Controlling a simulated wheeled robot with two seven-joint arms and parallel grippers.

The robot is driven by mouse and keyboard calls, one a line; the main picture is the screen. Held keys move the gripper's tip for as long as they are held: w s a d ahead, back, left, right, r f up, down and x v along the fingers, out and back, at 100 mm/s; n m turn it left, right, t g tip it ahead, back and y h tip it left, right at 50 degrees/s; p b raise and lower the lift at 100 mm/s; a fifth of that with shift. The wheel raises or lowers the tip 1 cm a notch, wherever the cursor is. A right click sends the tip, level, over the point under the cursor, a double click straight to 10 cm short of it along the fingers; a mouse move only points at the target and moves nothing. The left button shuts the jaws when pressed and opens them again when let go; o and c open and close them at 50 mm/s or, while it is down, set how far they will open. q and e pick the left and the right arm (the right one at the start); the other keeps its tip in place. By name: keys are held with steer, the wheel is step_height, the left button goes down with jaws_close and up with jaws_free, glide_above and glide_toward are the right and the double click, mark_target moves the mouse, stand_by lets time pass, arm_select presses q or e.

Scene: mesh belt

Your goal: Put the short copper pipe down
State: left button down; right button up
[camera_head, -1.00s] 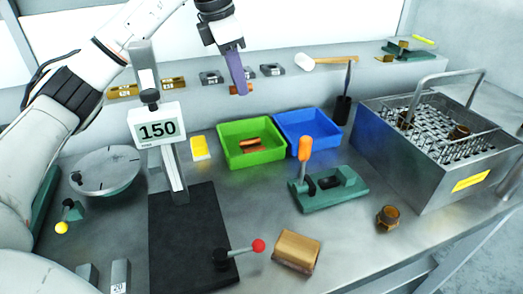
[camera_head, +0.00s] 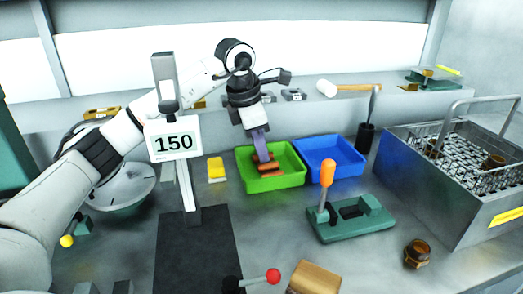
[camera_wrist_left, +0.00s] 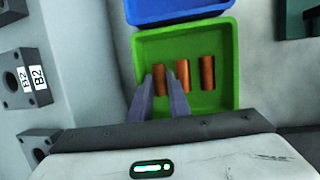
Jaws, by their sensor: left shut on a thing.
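My left gripper (camera_head: 263,157) points down into the green tray (camera_head: 297,180). It is shut on a short copper pipe (camera_wrist_left: 159,80), which shows between its purple fingertips in the left wrist view. Two other copper pipes lie in the tray beside the held one: a middle pipe (camera_wrist_left: 183,76) and a far right pipe (camera_wrist_left: 207,73). The three lie roughly parallel with small gaps. I cannot tell whether the held pipe touches the tray floor. My right gripper is not in view.
A blue tray (camera_head: 356,170) adjoins the green tray. A green fixture with an orange handle (camera_head: 327,173) stands in front. A metal basket tank (camera_head: 455,205) is right.

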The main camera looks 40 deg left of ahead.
arm_select(q)
steer(key=c, duration=1.9)
jaws_free()
steer(key=shift+f, duration=0.1)
steer(key=shift+c, duration=0.2)
steer(key=p+v, duration=0.1)
steer(key=v, duration=1.1)
steer(key=b+x, duration=0.1)
steer(key=x, duration=1.1)
steer(key=shift+f, duration=0.1)
steer(key=shift+r, duration=2)
